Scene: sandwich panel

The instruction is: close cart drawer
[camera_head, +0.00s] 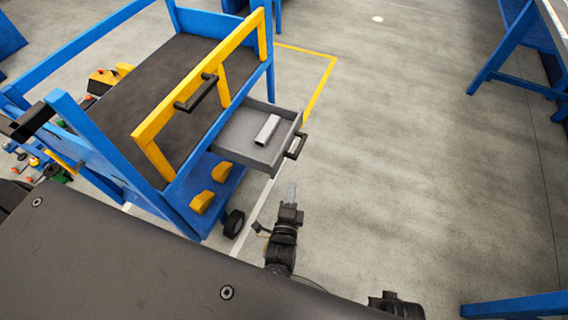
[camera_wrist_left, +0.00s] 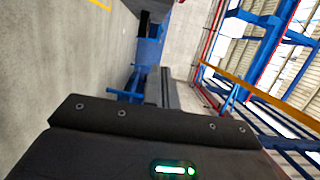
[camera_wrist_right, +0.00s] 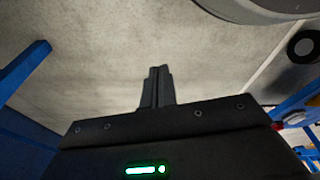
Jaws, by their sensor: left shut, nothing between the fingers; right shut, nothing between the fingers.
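My left gripper (camera_head: 291,188) is below the drawer front in the picture, apart from the handle, fingers shut and empty. Its shut fingers also show in the left wrist view (camera_wrist_left: 165,88). My right gripper (camera_wrist_right: 157,85) is shut and empty in the right wrist view, with floor behind it; the drawer does not show there.
A small pale metal block (camera_head: 267,129) lies in the drawer. Yellow parts (camera_head: 203,202) sit on the lower shelf, above a black wheel (camera_head: 233,223). Blue-legged benches stand at upper right (camera_head: 500,50) and lower right (camera_head: 515,306). The floor right of the drawer is clear.

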